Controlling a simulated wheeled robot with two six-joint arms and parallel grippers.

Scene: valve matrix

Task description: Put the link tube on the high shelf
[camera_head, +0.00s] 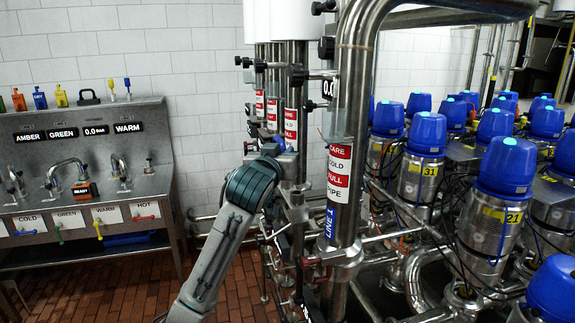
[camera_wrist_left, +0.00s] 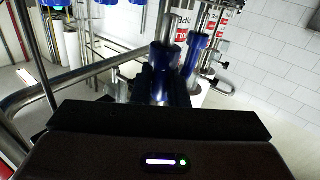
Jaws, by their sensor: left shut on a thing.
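My left arm rises from the bottom of the head view, and its gripper (camera_head: 285,157) is among the vertical steel pipes, partly hidden behind its wrist. In the left wrist view, a dark blue tube-shaped part (camera_wrist_left: 163,78) stands just beyond the gripper's dark front edge. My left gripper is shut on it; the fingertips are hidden. I cannot tell for sure that this part is the link tube. I cannot pick out the high shelf with certainty. My right gripper is not in view.
A thick steel pipe (camera_head: 352,110) with red and white labels stands right of my gripper. Several blue-capped valves (camera_head: 428,135) crowd the right. Brick floor (camera_head: 120,280) shows below.

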